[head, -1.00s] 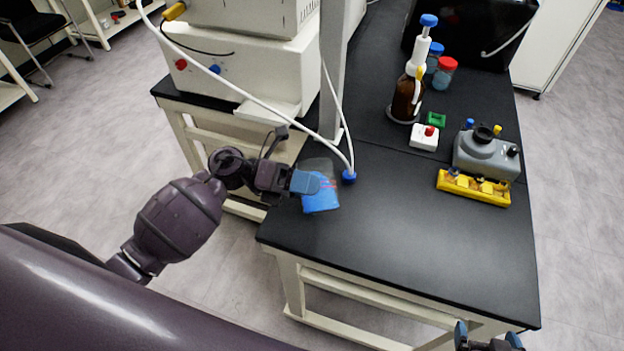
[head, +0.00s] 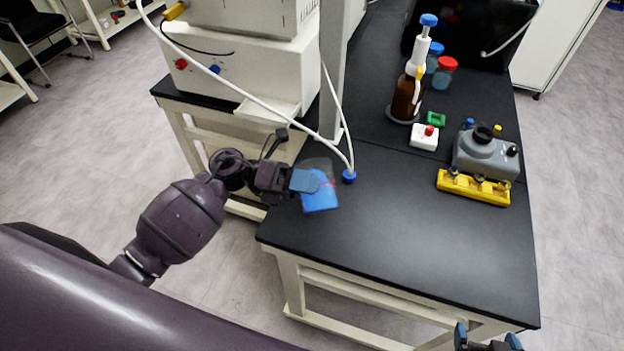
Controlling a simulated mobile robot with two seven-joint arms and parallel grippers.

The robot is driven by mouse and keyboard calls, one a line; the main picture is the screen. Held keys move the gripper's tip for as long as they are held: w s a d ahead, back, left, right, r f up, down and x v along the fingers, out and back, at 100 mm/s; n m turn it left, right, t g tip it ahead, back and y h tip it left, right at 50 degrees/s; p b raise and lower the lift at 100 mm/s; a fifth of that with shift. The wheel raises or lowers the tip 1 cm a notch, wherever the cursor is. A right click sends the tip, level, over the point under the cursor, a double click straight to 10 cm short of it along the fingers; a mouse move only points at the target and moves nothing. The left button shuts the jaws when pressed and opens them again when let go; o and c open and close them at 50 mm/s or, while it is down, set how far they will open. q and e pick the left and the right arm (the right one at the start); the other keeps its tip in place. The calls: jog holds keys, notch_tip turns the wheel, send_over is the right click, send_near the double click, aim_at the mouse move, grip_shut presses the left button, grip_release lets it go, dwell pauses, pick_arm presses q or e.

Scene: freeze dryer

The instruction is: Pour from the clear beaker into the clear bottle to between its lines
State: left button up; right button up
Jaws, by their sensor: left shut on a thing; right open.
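My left gripper (head: 305,181) is shut on a clear vessel, apparently the clear beaker (head: 318,165), near the left edge of the black bench. Blue liquid (head: 320,199) shows low in the clear shape, with thin red lines just above it. The gripper covers its left side. I cannot tell the beaker's outline from the clear bottle's here, or whether the bottle stands behind it. My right gripper (head: 488,338) is open and empty at the bottom edge, in front of the bench; only its fingertips show.
A blue tubing end (head: 349,176) sits just right of the clear vessel, by a grey post (head: 333,80). A yellow rack (head: 473,187), a grey device (head: 487,153) and a brown bottle (head: 404,98) stand farther right and back. The bench front (head: 410,245) is clear.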

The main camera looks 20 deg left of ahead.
jog(key=shift+w+r, duration=0.1)
jog(key=shift+w, duration=0.1)
pick_arm(q)
jog(key=shift+f, duration=0.1)
pick_arm(e)
jog(key=shift+s+f, duration=0.2)
jog(key=shift+s, duration=0.3)
pick_arm(q)
jog(key=shift+n, duration=0.3)
pick_arm(e)
jog(key=shift+w+r, duration=0.1)
jog(key=shift+w, duration=0.1)
jog(key=shift+w+r, duration=0.15)
jog(key=shift+w, duration=0.15)
pick_arm(q)
jog(key=shift+w, duration=0.1)
pick_arm(e)
jog(key=shift+s, duration=0.2)
pick_arm(q)
jog(key=shift+f+h, duration=0.1)
jog(key=shift+h, duration=0.2)
pick_arm(e)
jog(key=shift+s+f, duration=0.25)
jog(key=shift+s, duration=0.05)
jog(key=shift+w+r, duration=0.1)
jog(key=shift+w, duration=0.05)
